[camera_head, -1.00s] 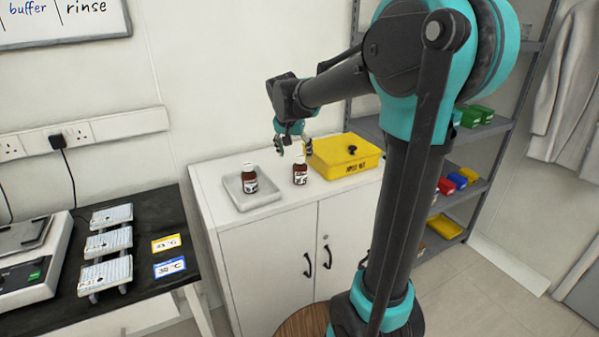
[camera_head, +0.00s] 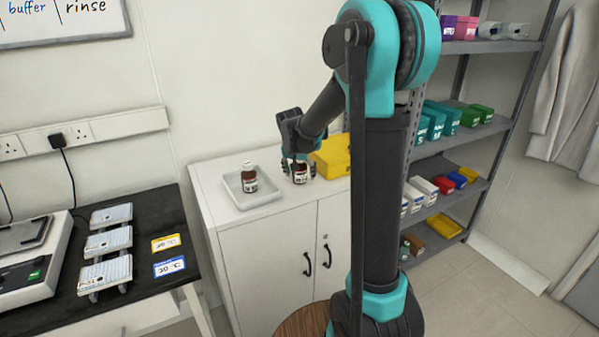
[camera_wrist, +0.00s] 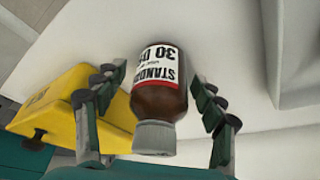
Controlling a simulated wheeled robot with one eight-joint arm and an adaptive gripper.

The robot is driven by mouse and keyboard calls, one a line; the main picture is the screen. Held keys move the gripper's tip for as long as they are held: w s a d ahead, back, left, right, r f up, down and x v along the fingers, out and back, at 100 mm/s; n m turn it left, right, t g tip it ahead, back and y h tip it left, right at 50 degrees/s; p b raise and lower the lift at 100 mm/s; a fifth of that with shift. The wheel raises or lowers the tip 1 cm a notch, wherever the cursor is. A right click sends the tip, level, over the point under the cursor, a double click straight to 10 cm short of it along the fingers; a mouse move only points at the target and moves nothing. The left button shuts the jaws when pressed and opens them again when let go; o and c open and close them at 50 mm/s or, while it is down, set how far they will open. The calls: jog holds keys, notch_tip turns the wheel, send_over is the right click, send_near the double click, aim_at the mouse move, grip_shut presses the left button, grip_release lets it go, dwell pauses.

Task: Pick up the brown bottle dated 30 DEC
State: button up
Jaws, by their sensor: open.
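A brown bottle (camera_head: 300,173) with a grey-white cap and a white label stands on the white cabinet top (camera_head: 214,176). In the wrist view this bottle (camera_wrist: 160,95) appears upside down, and its label reads "STANDARD" and "30 D", the rest curving out of sight. My gripper (camera_head: 298,170) is around it; in the wrist view my open gripper (camera_wrist: 163,88) has one finger on each side, with gaps between fingers and bottle. A second brown bottle (camera_head: 249,178) stands in a pale tray (camera_head: 262,196) to the left; its label is too small to read.
A yellow box (camera_head: 333,157) stands just right of my gripper, and close beside one finger in the wrist view (camera_wrist: 62,108). A metal shelf (camera_head: 480,133) with coloured boxes stands right. A dark bench (camera_head: 125,290) with a scale is at left.

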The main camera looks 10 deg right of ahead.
jog(key=c, duration=1.3)
jog(key=shift+c, duration=0.3)
jog(key=shift+r, duration=0.1)
